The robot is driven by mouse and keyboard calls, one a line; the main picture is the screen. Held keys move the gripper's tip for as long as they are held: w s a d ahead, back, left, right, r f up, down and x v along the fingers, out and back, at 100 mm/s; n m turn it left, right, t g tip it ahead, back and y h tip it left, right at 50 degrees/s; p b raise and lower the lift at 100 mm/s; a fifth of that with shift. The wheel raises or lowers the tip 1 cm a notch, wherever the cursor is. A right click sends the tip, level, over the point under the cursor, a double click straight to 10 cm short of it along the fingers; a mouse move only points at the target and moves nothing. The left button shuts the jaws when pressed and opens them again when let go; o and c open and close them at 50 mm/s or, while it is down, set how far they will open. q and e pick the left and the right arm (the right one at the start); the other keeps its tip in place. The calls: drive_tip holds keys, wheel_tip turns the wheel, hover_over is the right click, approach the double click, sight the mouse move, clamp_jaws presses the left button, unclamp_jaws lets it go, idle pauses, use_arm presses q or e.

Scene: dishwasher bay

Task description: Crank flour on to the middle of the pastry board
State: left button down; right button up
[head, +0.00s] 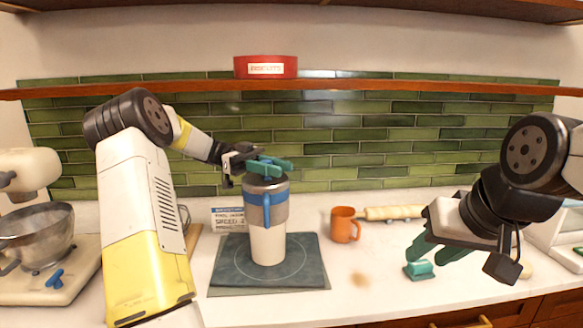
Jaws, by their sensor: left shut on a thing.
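The dark grey pastry board (304,270) lies on the counter with a thin pale circle on it. A tall grey canister (279,208) with a blue side handle (266,208) and a pale lower part (268,246) appears upright over the circle. Whether its base touches the board is unclear. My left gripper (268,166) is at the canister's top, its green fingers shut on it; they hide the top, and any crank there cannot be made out. My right gripper (433,250) is open and apart from the canister, low over the counter at the right.
An orange mug (344,225) and a rolling pin (393,213) stand behind the board to the right. A mixer bowl (36,238) is at left, a printed card (229,219) behind the board. A red tin (265,67) sits on the shelf.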

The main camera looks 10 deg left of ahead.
use_arm(q)
drive_tip(key=shift+s+a+m+g+y, duration=0.25)
drive_tip(key=shift+a+m+g+y, duration=0.15)
drive_tip(key=shift+m+g+y, duration=0.45)
drive_tip(key=shift+s+a+m+g+y, duration=0.2)
drive_tip(key=shift+a+m+g+y, duration=0.35)
drive_tip(key=shift+g, duration=0.6)
drive_tip(key=shift+d+f, duration=0.1)
drive_tip(key=c, duration=1.1)
unclamp_jaws()
